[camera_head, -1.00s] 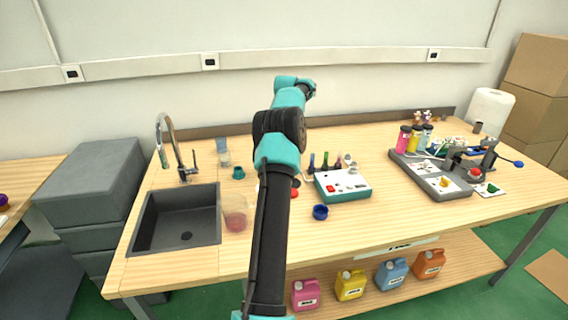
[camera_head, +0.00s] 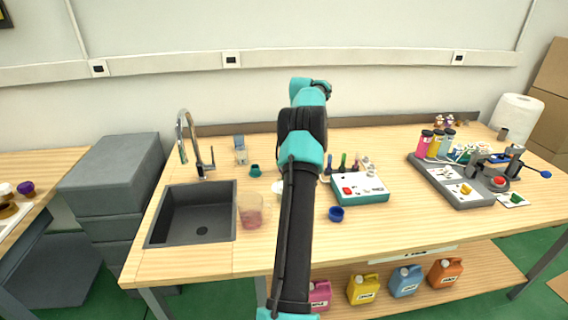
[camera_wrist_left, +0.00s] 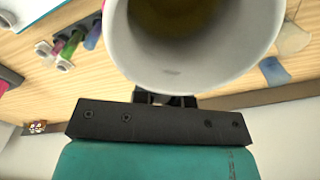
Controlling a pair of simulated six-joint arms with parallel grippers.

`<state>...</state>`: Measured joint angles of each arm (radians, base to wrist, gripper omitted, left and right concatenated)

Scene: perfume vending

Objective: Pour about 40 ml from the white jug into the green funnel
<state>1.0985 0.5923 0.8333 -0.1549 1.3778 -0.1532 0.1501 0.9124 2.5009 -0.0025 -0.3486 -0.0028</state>
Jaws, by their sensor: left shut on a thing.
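The white jug (camera_wrist_left: 195,75) fills the top middle of the left wrist view, mouth toward the camera, with yellowish brown inside. My left gripper (camera_wrist_left: 165,99) is shut on it; its fingertips are mostly hidden by the jug. In the head view a sliver of white (camera_head: 278,187) beside my arm may be the jug; my arm hides the gripper there. A small green funnel-like piece (camera_head: 255,171) stands on the table left of my arm, apart from it. I cannot tell whether anything is under it. My right gripper is not in view.
A clear beaker with pinkish contents (camera_head: 251,211) stands beside the sink (camera_head: 190,218). A blue ring-like cup (camera_head: 336,214) and a white-topped device (camera_head: 359,187) are right of my arm. A grey station with bottles (camera_head: 452,180) is further right. The front of the table is mostly clear.

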